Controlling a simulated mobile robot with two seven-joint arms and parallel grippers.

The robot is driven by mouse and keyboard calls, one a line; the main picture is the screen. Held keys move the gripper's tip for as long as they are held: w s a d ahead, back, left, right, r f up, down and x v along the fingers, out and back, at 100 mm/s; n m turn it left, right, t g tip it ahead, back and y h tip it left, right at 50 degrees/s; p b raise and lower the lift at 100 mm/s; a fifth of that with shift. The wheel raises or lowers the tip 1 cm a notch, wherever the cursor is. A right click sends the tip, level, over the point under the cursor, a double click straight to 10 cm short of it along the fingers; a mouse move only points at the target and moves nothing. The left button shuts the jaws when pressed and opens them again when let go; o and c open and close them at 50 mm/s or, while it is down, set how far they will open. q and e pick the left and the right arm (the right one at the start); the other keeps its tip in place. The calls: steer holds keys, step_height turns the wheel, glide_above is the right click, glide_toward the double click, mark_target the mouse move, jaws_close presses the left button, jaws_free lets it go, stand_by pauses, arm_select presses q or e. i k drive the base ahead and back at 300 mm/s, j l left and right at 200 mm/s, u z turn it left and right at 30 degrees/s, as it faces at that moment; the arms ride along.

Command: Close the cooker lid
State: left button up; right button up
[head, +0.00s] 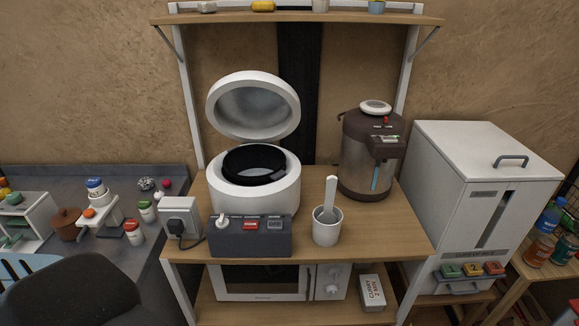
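The cooker (277,192) is a round white rice cooker with a dark inner pot (262,177), standing on the wooden shelf unit left of centre in the head view. Its lid (236,134) is open. It stands raised and tilted back at the rear of the cooker, with its pale inner face toward me. Neither of my grippers shows in the head view.
A grey box with small items (262,240) stands directly before the cooker. A white cup with a paddle (327,232) is at front right, and a brown water dispenser (361,165) at right. An outlet box with a plug (180,216) is at left. An upper shelf (290,16) runs above.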

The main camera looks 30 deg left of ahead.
mark_target(244, 106)
steer(key=i+j, duration=0.2)
steer(key=i, duration=0.15)
steer(key=i+j, duration=0.25)
steer(key=i+j+u, duration=0.2)
steer(key=i, duration=0.25)
steer(key=u, duration=1.35)
steer(key=k+l, duration=0.05)
